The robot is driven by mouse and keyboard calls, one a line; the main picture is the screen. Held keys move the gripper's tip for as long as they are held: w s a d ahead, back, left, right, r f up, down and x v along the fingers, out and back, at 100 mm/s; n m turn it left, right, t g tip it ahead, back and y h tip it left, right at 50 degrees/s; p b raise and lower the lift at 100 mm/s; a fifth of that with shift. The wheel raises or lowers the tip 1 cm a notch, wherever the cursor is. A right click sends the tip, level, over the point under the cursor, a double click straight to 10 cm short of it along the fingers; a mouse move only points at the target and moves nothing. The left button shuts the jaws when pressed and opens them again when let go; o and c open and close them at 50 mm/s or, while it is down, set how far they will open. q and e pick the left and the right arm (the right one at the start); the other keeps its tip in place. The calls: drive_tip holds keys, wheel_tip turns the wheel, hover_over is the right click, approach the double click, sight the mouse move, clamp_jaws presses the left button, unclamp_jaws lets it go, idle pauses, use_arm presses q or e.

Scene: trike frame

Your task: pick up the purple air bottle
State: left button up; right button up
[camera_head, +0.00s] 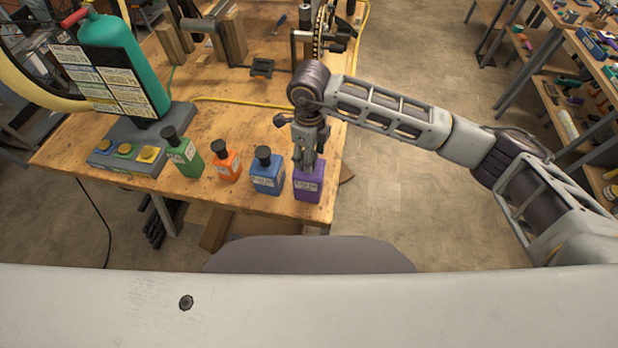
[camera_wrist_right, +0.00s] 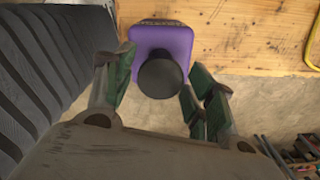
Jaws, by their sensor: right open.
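The purple air bottle (camera_head: 308,186) stands upright near the front right corner of the wooden table, at the right end of a row of bottles. My right gripper (camera_head: 305,158) is above it, pointing down, and hides its top in the head view. In the right wrist view the purple bottle (camera_wrist_right: 172,45) shows from above with its black cap (camera_wrist_right: 160,76). The open fingers of the right gripper (camera_wrist_right: 158,92) are on either side of the cap, with gaps visible. My left gripper is not in view.
A blue bottle (camera_head: 267,174) stands close to the left of the purple one. An orange bottle (camera_head: 227,163) and a green bottle (camera_head: 184,157) stand farther left. A grey base with buttons (camera_head: 125,158) carries a teal tank (camera_head: 122,62). A yellow cord (camera_head: 240,101) lies behind.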

sight(309, 175)
drive_tip(key=shift+f+p, duration=0.35)
drive_tip(key=shift+f, duration=1.35)
clamp_jaws()
